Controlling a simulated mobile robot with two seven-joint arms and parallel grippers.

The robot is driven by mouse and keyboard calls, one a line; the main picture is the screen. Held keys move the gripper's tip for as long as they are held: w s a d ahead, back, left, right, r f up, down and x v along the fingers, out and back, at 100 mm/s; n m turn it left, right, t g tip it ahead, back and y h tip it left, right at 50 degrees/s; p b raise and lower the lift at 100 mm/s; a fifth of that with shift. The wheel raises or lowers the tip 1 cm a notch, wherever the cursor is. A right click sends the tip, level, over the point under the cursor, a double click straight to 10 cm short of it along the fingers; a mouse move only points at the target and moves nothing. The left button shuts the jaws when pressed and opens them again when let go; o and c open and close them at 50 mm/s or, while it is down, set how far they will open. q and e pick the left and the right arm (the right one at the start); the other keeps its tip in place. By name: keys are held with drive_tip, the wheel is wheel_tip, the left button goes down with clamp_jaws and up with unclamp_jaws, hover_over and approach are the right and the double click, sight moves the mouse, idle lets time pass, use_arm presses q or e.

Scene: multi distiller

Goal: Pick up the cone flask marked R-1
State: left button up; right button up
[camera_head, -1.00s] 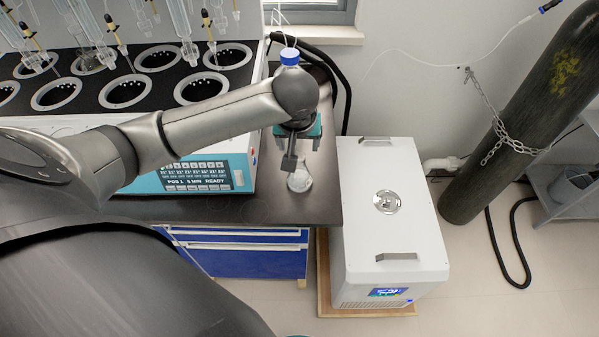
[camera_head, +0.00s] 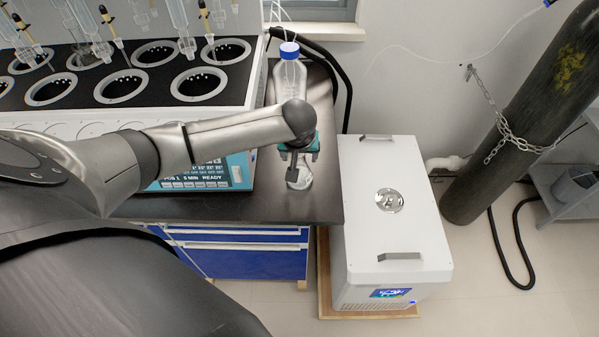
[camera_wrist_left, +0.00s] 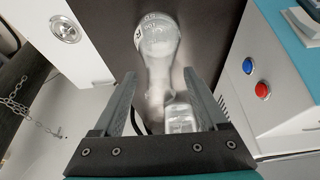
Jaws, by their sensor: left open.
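A small clear glass flask (camera_head: 301,180) stands on the dark bench near its front right corner, partly hidden by my left gripper (camera_head: 298,163). In the left wrist view, a clear glass vessel (camera_wrist_left: 158,42) with dark markings, which I take to be this flask, shows ahead of and between the two fingers of my left gripper (camera_wrist_left: 160,76). I cannot read an R-1 label. The fingers are apart. I cannot tell whether either touches the glass. My right gripper is not in view.
A large clear bottle with a blue cap (camera_head: 289,75) stands just behind my gripper. The distiller (camera_head: 200,173) is to the left, with buttons on its side (camera_wrist_left: 262,90). A white chiller (camera_head: 390,230) stands right of the bench (camera_head: 235,208), and a chained gas cylinder (camera_head: 520,120) beyond.

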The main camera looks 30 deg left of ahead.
use_arm(q)
clamp_jaws()
idle(0.6)
idle(0.8)
